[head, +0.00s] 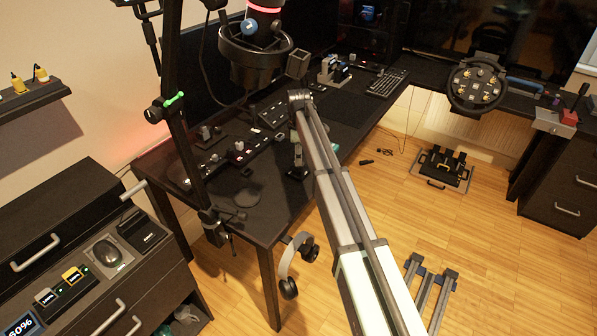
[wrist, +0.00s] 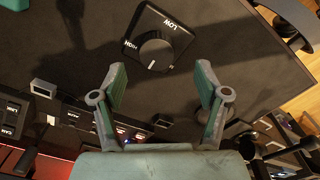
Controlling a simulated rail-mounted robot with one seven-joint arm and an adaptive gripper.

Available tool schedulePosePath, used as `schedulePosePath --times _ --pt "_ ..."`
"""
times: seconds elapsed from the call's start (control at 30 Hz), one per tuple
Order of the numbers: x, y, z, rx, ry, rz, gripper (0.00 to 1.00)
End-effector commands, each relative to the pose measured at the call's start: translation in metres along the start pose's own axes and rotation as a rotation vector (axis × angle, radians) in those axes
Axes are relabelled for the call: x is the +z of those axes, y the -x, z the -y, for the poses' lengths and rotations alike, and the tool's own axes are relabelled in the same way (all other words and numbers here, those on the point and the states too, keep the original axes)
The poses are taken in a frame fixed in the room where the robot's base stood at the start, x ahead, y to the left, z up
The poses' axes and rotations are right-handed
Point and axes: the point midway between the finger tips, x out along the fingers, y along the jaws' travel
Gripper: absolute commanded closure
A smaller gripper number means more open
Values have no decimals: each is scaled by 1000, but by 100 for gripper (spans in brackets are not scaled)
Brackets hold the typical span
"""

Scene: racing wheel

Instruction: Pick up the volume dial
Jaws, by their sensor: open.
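The volume dial (wrist: 155,54) is a round dark knob with a white mark on a black square base, lettered LOW and HIGH. It sits on the dark desk top (wrist: 225,30) in the upper middle of the wrist view. My gripper (wrist: 161,84) is open, with its two greenish fingers apart and nothing between them. In the wrist picture the dial lies just above the gap between the fingertips. In the head view my gripper is small, over the desk near its front edge, and I cannot surely pick out the dial there.
Button panels (wrist: 28,115) line the lower left of the wrist view. Headphones (head: 288,268) hang at the desk's front edge. A black boom stand (head: 184,140) rises at the desk's left end. Bare desk surrounds the dial's base.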

Motion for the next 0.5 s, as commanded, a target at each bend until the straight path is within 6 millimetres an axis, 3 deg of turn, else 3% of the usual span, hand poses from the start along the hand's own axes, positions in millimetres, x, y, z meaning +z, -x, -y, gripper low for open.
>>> schedulePosePath --times 0.17,0.5 --pt "0 -6 -1 0 0 0 26" --pt "2 -48 -4 -1 -1 0 26"
